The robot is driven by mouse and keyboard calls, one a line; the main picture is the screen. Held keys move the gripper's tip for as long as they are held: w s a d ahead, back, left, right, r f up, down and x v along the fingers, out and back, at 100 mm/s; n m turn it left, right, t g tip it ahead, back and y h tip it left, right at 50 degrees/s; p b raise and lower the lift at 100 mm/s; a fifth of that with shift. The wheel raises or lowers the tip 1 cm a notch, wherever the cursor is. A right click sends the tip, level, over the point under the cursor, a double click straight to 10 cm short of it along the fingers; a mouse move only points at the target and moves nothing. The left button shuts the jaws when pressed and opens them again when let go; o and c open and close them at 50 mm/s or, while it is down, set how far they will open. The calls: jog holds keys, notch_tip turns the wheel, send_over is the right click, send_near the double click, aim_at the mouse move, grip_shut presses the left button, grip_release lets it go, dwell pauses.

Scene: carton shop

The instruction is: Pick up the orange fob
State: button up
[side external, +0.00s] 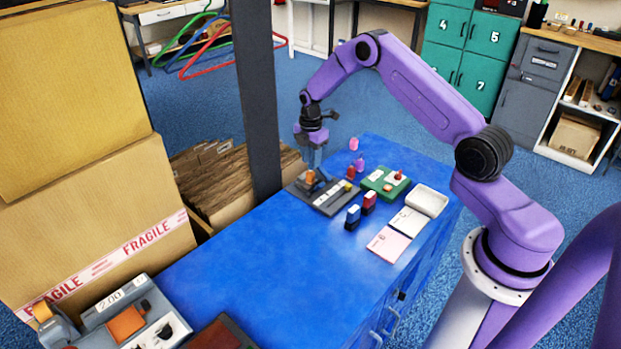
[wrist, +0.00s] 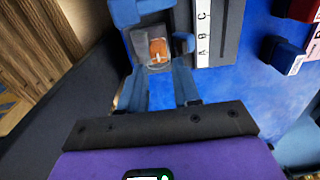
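The orange fob (side external: 310,177) sits at the left end of a dark grey board with a white label strip (side external: 329,197), near the far left edge of the blue table. In the wrist view the orange fob (wrist: 158,49) lies ahead of my gripper, between its fingers as seen in the picture. My gripper (side external: 315,164) points down just above the fob. Its blue-grey fingers (wrist: 158,72) are apart with nothing held between them. Whether the fingertips reach down beside the fob is hard to tell.
Blue (side external: 352,217) and red (side external: 369,202) blocks, a green box (side external: 384,183), a white tray (side external: 427,200) and a pink pad (side external: 388,244) stand to the right. A dark post (side external: 256,90) and cartons (side external: 95,190) stand left. The table middle is clear.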

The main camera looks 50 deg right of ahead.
aim_at(311, 172)
jog(key=shift+w+f, duration=0.1)
jog(key=shift+f, duration=2.65)
jog(key=shift+c, duration=0.3)
grip_shut()
